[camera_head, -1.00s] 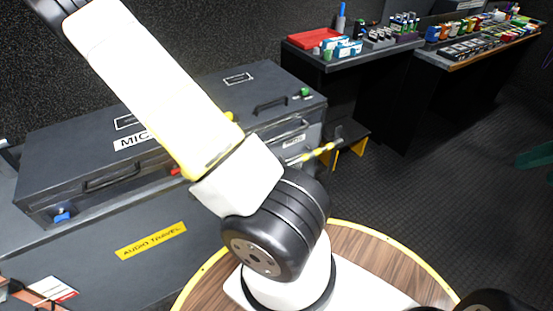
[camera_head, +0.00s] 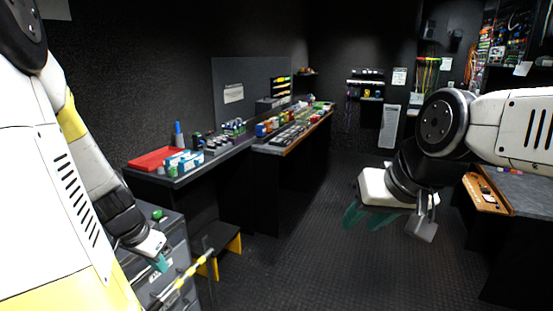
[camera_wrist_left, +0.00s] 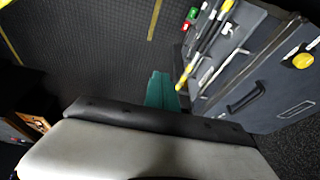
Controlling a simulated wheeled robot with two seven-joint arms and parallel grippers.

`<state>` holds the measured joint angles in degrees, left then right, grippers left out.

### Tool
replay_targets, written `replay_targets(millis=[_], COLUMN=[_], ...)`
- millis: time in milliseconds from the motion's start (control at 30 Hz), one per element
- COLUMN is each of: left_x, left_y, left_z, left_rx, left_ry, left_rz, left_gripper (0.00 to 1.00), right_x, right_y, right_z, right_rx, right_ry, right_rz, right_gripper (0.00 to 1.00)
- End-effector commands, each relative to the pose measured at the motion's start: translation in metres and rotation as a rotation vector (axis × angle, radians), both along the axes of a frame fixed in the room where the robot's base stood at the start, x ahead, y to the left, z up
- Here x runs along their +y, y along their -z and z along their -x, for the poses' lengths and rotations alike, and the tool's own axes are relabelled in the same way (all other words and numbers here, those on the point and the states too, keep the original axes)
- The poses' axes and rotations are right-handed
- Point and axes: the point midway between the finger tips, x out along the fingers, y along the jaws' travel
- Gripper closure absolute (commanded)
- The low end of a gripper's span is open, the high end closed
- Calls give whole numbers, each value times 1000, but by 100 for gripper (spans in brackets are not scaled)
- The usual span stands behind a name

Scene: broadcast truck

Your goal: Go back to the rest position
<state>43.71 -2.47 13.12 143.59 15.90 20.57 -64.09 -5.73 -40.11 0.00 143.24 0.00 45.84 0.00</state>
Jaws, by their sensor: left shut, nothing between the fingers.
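My left gripper (camera_head: 160,262) shows at lower left in the head view, with its teal fingertips beside the grey equipment case (camera_head: 172,228). In the left wrist view its teal fingers (camera_wrist_left: 160,90) are together and empty, over dark floor and left of the case (camera_wrist_left: 262,90). My right gripper (camera_head: 380,219) hangs at centre right in the head view, pointing down over open floor. Its two teal fingers are spread apart, with nothing visible between them.
A yellow-and-black striped rod (camera_head: 188,274) is close to the left gripper, and striped rods (camera_wrist_left: 209,45) lie along the case. A yellow-legged step (camera_head: 222,243) stands beyond. A bench with a red tray (camera_head: 157,157) lines the left wall. A desk (camera_head: 525,190) stands at right. The middle floor is clear.

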Motion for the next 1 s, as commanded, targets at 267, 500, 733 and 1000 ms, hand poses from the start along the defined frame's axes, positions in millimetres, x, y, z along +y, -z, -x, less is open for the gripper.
replay_targets(millis=[267,500,733,1000], left_x=[-94,-144,-155,-156], left_y=[-108,-168,-184,-185], left_z=[4,44,63,64], left_rx=[-106,-169,-181,-180], left_ry=[-77,-169,-214,-219], left_rz=[62,180,240,242], left_gripper=[100,100,100,100], right_x=[0,0,0,0], right_y=[0,0,0,0], right_z=[0,0,0,0], right_rx=[0,0,0,0], right_ry=[0,0,0,0], right_rz=[0,0,0,0], right_gripper=[64,64,64,64])
